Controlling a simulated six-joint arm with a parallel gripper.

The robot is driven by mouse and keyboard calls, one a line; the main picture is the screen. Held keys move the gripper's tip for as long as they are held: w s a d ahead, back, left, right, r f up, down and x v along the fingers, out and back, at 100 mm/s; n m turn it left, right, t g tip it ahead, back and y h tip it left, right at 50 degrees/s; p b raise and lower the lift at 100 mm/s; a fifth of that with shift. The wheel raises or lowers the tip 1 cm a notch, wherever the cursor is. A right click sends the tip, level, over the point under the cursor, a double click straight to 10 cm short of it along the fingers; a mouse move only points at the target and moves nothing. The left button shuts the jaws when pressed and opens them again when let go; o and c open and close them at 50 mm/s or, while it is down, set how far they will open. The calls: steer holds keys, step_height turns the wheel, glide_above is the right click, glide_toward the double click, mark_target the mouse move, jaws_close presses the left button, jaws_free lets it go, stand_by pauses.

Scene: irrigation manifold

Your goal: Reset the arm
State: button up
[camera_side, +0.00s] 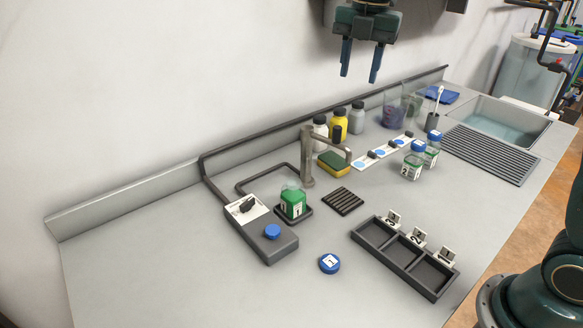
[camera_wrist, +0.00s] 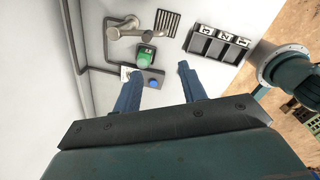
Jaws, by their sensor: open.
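My gripper (camera_side: 360,62) hangs at the top of the side view, high above the counter. Its two fingers are apart and nothing is between them. In the wrist view my gripper (camera_wrist: 160,85) also shows open and empty, with the counter far below. Part of the arm above the gripper is cut off by the top edge of the side view.
On the counter (camera_side: 180,260) stand a control box (camera_side: 268,240), a green-filled jar (camera_side: 293,203) under a tap (camera_side: 307,160), a blue lid (camera_side: 329,263), a three-slot tray (camera_side: 405,258), two blue-capped jars (camera_side: 412,165), several bottles (camera_side: 338,124) and a sink (camera_side: 500,122). The air around the gripper is clear.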

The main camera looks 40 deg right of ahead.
steer(key=s+f+m+t, duration=0.2)
steer(key=s+f+m, duration=0.1)
steer(key=s+m, duration=0.8)
steer(key=s+f+m+t, duration=0.2)
steer(key=s+f+m, duration=0.1)
steer(key=s+m, duration=0.9)
steer(key=s, duration=0.3)
steer(key=shift+s+a+f+t, duration=0.25)
steer(key=shift+s+a+t, duration=0.1)
steer(key=shift+a+t, duration=0.05)
